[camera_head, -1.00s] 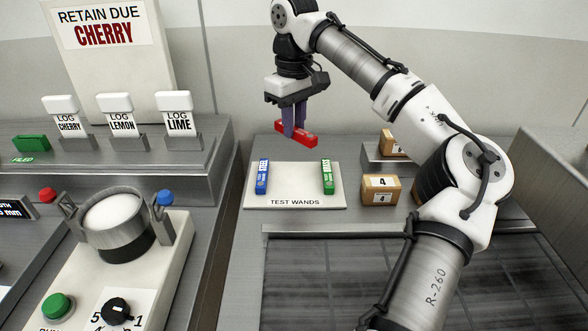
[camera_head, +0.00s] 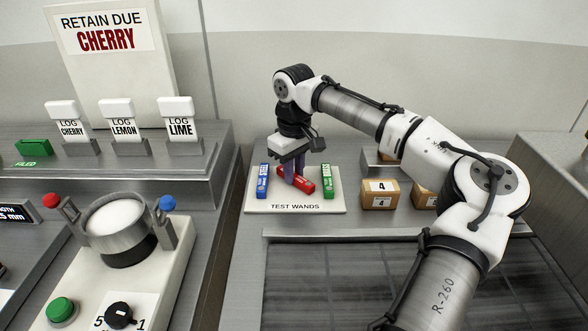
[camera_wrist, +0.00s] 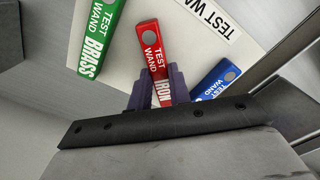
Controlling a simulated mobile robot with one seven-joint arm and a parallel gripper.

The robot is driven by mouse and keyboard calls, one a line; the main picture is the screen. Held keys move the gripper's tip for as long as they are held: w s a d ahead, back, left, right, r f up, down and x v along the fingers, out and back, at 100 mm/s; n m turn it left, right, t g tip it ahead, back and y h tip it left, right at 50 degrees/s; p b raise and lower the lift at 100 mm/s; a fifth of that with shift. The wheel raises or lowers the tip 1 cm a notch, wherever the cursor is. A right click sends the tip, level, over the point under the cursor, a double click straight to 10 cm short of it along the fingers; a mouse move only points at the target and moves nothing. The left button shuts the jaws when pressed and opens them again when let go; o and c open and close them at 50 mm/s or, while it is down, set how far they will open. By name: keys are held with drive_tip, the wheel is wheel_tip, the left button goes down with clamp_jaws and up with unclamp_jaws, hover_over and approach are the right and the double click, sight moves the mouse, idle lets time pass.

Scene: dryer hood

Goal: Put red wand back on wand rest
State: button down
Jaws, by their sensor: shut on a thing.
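The red wand (camera_head: 305,183) is between the fingers of my gripper (camera_head: 296,178), low over the wand rest (camera_head: 322,200) labelled "TEST WANDS". In the wrist view the red wand (camera_wrist: 154,60) shows "TEST WAND" and part of "IRON", with my gripper's fingers (camera_wrist: 158,92) shut on its sides. It lies at an angle to the other two. A blue wand (camera_head: 262,182) is on the rest at its left, a green wand (camera_head: 327,182) marked "BRASS" at its right. I cannot tell whether the red wand touches the rest.
Cardboard boxes (camera_head: 380,194) marked "4" stand right of the rest. A machine with a round bowl (camera_head: 118,222) and red and blue knobs is at the left. Log tags stand on the raised shelf (camera_head: 180,170). A dark grated panel (camera_head: 330,285) lies in front.

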drive_tip(key=shift+f, duration=0.1)
drive_tip(key=c, duration=1.3)
unclamp_jaws()
wheel_tip(320, 180, up, 12)
drive_tip(key=shift+b, duration=0.35)
